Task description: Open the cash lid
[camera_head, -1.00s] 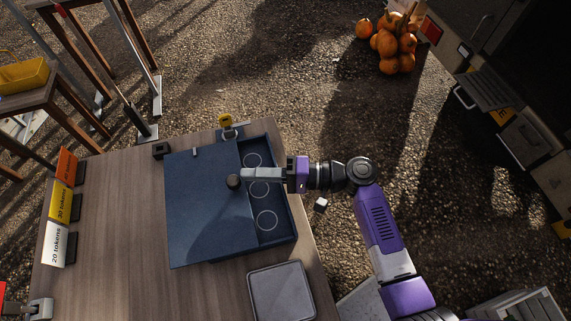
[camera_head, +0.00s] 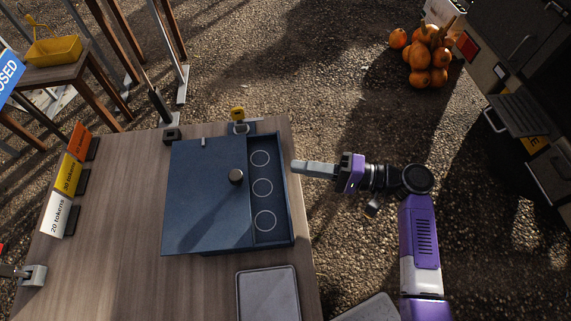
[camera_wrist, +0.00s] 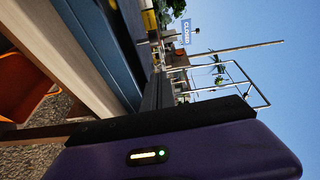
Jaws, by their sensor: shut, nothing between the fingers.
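The cash box (camera_head: 284,207) is dark blue and stands on the wooden table near its right edge. The lid lies over the left and middle of the box. A strip on the right is uncovered and shows three pale rings on the floor of the box. My gripper (camera_head: 294,166) is shut and empty, just right of the box and apart from the knob. In the wrist view the blue box side (camera_wrist: 100,45) runs along beside the gripper.
Token signs (camera_head: 60,214) stand at the table's left. A grey tray (camera_head: 268,292) lies in front of the box. Pumpkins (camera_head: 428,60) are piled on the ground. Open gravel lies right of the table.

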